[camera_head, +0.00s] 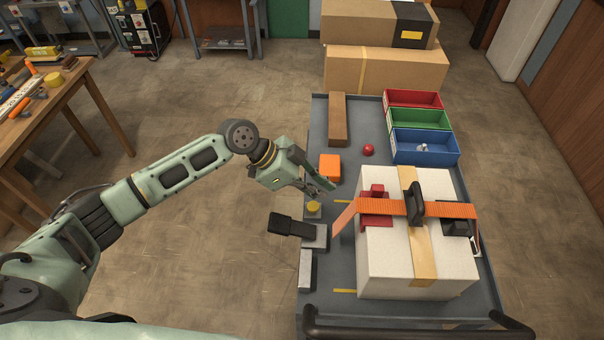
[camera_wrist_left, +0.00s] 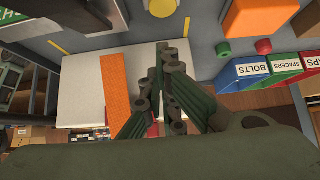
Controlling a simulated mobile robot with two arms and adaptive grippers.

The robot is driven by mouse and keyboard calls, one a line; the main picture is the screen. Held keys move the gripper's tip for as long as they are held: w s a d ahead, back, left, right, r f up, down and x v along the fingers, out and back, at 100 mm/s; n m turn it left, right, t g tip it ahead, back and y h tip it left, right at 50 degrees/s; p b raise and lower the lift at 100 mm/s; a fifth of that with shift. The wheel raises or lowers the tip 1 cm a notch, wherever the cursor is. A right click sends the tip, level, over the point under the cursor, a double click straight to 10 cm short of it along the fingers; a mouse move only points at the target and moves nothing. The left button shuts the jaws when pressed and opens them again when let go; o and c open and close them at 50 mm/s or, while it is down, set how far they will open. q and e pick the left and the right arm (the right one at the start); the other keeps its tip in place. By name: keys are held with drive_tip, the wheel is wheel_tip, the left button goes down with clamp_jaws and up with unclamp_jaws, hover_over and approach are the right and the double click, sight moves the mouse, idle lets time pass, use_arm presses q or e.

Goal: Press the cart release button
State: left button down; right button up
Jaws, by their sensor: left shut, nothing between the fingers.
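A round yellow button (camera_head: 313,208) sits on a small grey base at the left edge of the grey cart (camera_head: 342,272). No label on it is readable. My left gripper (camera_head: 322,190) is shut and empty, just above and behind the button in the head view; I cannot tell whether it touches. In the left wrist view the shut fingers (camera_wrist_left: 166,52) point toward the yellow button (camera_wrist_left: 163,8) at the top edge, with a visible space between them. My right gripper is not in view.
An orange block (camera_head: 330,168) and a red knob (camera_head: 369,150) lie behind. A white box (camera_head: 385,262) with an orange strap fills the right. Red, green and blue bins (camera_head: 425,150) stand behind it.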

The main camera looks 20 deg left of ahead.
sight(316, 210)
use_arm(q)
wheel_tip(316, 210, down, 4)
drive_tip(key=shift+f+p, duration=0.15)
drive_tip(key=shift+p, duration=0.35)
drive_tip(key=shift+f, duration=0.1)
